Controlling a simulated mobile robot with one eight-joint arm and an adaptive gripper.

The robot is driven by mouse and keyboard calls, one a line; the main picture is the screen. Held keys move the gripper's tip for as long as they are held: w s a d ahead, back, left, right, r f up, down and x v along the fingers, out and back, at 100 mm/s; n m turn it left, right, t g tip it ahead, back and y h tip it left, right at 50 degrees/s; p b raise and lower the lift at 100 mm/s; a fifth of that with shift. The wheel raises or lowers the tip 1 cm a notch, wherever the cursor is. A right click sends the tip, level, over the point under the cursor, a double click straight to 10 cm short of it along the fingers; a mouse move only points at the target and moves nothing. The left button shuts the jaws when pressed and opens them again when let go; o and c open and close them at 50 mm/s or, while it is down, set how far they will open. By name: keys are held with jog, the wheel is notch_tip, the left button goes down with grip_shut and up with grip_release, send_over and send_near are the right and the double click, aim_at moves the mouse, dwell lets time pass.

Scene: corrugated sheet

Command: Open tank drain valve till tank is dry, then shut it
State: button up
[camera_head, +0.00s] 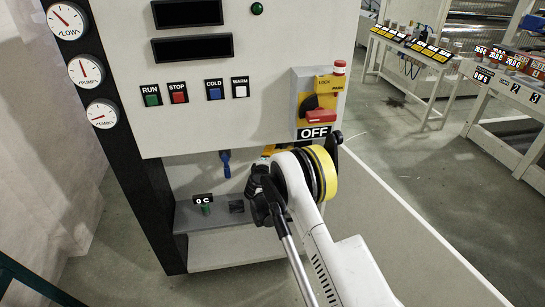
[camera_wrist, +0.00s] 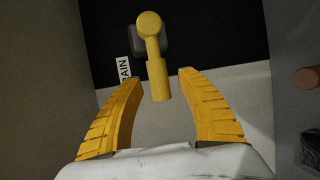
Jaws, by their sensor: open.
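A yellow drain valve handle (camera_wrist: 157,65) shows in the wrist view, its round head at the top and its grip pointing down. A partly hidden white label (camera_wrist: 124,71) ending in "AIN" is beside it. My gripper (camera_wrist: 160,80) is open, with one yellow finger on each side of the handle's lower end and visible gaps between.
The panel has RUN (camera_head: 152,96), STOP, COLD and WARM buttons and a red rotary switch (camera_head: 321,116) above an OFF label. A blue handle (camera_head: 225,163) hangs below the panel. Tables with signs (camera_head: 415,45) stand at the back right. Open floor (camera_head: 420,185) lies to the right.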

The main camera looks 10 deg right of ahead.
jog(key=shift+w+d, duration=0.15)
jog(key=shift+w, duration=0.2)
grip_shut()
jog(key=shift+s, duration=0.1)
